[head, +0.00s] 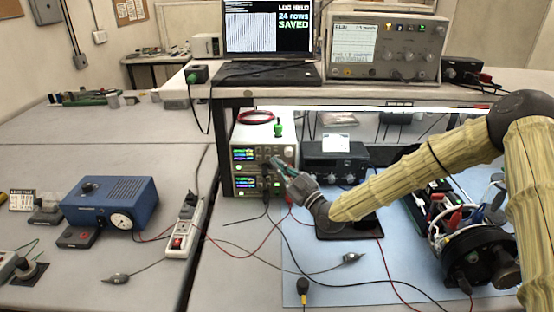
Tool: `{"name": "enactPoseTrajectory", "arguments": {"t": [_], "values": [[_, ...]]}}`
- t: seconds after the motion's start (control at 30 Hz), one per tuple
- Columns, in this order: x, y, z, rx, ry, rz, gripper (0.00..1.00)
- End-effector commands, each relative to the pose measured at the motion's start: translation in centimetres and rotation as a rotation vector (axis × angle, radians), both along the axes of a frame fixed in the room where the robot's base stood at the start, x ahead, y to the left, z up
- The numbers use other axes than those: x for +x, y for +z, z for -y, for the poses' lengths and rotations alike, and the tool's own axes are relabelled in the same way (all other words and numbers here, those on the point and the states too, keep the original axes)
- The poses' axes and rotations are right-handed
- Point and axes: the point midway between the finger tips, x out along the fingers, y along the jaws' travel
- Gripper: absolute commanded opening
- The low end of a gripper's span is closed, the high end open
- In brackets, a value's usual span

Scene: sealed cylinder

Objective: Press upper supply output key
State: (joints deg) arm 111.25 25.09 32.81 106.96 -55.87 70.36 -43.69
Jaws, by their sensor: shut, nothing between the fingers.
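Two bench power supplies are stacked below the shelf, left of the blue mat. The upper supply (245,140) has a lit multicolour display and knobs on its right side. The lower supply (244,192) also has a lit display. My gripper (278,164) comes from the right, with its tips in front of the right part of the upper supply's face. It is shut and holds nothing. The output key is too small or hidden behind the gripper to make out. I cannot tell whether the tips touch the panel.
Red and black leads run across the blue mat (290,297). A dark instrument (334,163) stands right of the supplies. An open black cylinder (480,255) with wires is at lower right. A laptop (267,72) and oscilloscope (384,48) stand on the shelf. A blue box (120,195) and power strip (186,228) are left.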

Motion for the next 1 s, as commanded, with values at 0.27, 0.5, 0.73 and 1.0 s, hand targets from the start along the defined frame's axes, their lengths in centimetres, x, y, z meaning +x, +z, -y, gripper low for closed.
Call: {"name": "enactPoseTrajectory", "arguments": {"t": [0.27,0.5,0.73,1.0], "values": [[-2.1,0.0,0.0,0.001,0.0,-0.001,0.0],[-3.5,0.0,0.0,0.0,0.0,-0.001,0.0],[-3.7,0.0,0.0,0.0,0.0,-0.001,0.0],[-3.7,0.0,0.0,0.001,-0.001,0.0,0.0]]}}
